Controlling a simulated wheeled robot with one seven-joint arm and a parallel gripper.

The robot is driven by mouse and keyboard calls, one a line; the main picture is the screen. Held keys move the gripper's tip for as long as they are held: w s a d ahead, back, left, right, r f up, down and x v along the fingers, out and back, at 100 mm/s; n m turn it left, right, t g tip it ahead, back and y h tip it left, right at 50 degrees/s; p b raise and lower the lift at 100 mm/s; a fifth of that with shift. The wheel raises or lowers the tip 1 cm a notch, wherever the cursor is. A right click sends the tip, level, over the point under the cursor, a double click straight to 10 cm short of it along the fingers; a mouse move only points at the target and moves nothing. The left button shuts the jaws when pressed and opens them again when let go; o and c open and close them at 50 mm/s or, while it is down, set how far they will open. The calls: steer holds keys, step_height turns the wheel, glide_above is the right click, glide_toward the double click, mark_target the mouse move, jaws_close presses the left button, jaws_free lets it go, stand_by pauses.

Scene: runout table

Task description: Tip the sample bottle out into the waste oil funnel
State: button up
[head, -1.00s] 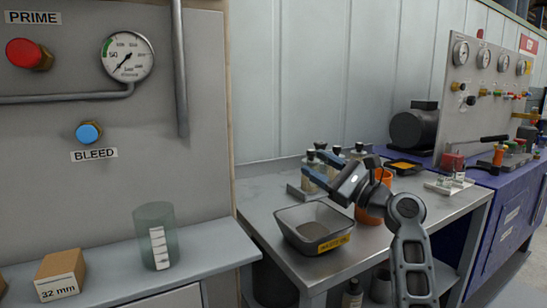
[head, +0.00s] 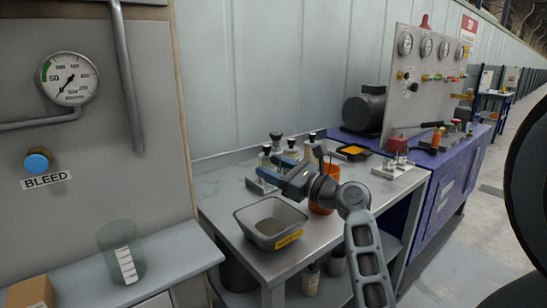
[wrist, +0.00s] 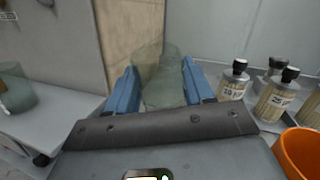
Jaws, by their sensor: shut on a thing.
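My gripper (head: 275,168) has blue fingers and is above the far side of the grey square funnel. In the wrist view, its fingers (wrist: 160,88) are shut on a clear greenish vessel, which I take as the sample bottle (wrist: 160,75). The bottle barely shows in the head view; its tilt and contents I cannot tell. The funnel (head: 262,240) is a wide open tray-like basin with a yellow label, standing at the front left of the metal table; it is out of the wrist view.
Several black-capped bottles (head: 290,150) stand in a rack behind my gripper. An orange cup (head: 322,205) stands right of the funnel. A clear beaker (head: 120,255) and a cardboard box (head: 28,291) sit on the left shelf. A panel wall (head: 150,170) bounds the left side.

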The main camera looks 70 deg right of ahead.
steer(key=shift+s+a+r+m+g+p, duration=0.1)
steer(key=shift+r+m+g+p, duration=0.15)
steer(key=shift+m+p, duration=0.55)
steer(key=shift+a+r+m+g+p, duration=0.15)
steer(key=shift+m+g+p, duration=0.15)
steer(key=shift+p, duration=0.9)
steer(key=shift+f+m+p, duration=0.15)
steer(key=shift+m+p, duration=0.15)
steer(key=shift+p, duration=0.1)
